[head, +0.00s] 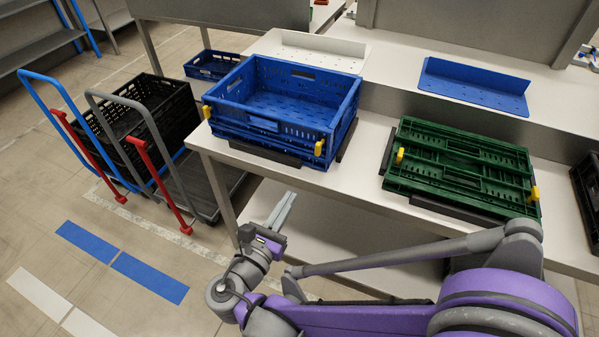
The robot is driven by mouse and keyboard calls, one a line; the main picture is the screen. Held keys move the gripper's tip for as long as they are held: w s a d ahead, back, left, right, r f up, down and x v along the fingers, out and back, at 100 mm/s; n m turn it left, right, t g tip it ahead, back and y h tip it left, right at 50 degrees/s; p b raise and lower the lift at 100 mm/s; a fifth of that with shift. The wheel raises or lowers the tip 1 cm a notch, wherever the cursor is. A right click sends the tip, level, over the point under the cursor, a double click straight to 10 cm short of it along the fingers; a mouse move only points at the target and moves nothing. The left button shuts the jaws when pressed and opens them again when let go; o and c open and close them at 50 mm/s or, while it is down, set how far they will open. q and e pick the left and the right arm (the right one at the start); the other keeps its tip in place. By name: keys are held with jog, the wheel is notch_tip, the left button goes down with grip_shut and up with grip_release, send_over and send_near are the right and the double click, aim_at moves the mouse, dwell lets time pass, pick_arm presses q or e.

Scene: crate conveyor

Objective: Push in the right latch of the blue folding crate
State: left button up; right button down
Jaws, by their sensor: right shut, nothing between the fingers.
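The blue folding crate (283,138) stands at the left end of the white table, with its walls up. Its yellow right latch (319,148) shows at the front right corner. A yellow left latch (207,112) shows at the left corner. My right gripper (287,198) is shut and empty. It is in front of the table edge, below and to the left of the right latch in the picture, and looks apart from the crate. My left gripper is not in view.
A folded green crate (462,168) with yellow latches lies to the right on the table (370,205). Blue (474,86) and white (310,50) trays lie behind. Trolleys (150,130) with black crates stand at the left. The tabletop between the blue and green crates is clear.

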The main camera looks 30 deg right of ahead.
aim_at(316, 151)
jog(key=x, duration=1.4)
jog(key=shift+w+a+r+b, duration=0.1)
jog(key=shift+w+r+b, duration=0.05)
jog(key=shift+r+b, duration=0.15)
